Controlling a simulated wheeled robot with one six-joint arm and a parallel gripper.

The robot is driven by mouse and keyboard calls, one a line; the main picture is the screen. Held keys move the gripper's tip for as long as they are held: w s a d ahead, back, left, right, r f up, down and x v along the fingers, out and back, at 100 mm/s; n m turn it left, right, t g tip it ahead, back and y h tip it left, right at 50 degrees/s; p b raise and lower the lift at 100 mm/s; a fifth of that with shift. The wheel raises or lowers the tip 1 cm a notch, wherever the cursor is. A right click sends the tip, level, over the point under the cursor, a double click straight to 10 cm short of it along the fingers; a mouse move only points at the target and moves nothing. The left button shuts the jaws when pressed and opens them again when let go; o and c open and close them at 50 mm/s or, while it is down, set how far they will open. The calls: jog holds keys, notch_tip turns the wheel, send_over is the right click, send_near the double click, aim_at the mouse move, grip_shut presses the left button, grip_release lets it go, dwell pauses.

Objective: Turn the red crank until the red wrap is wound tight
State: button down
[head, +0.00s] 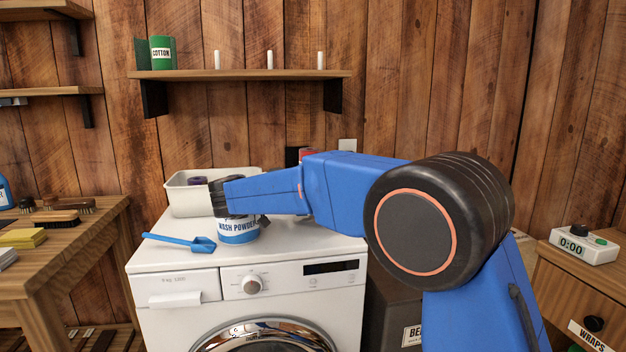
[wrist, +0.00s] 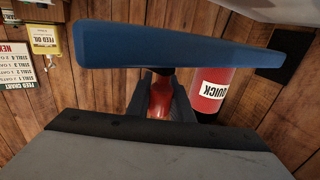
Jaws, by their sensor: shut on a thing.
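My gripper (head: 218,198) is at the left end of my blue arm, over the washing machine and in front of the white tray. In the wrist view its dark fingers (wrist: 162,98) are shut on a smooth red piece, the grip of the red crank (wrist: 160,94). I cannot make out the red wrap in either view. In the head view my gripper and arm cover the crank.
A wash powder tub (head: 238,230) stands below my gripper, with a blue scoop (head: 180,242) to its left. A white tray (head: 190,202) with a purple roll is behind.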

jog(key=shift+r, duration=0.1)
dwell(0.3)
jog(key=c, duration=1.6)
grip_release()
jog(key=shift+o, duration=0.2)
jog(key=shift+r, duration=0.1)
notch_tip(320, 180, up, 10)
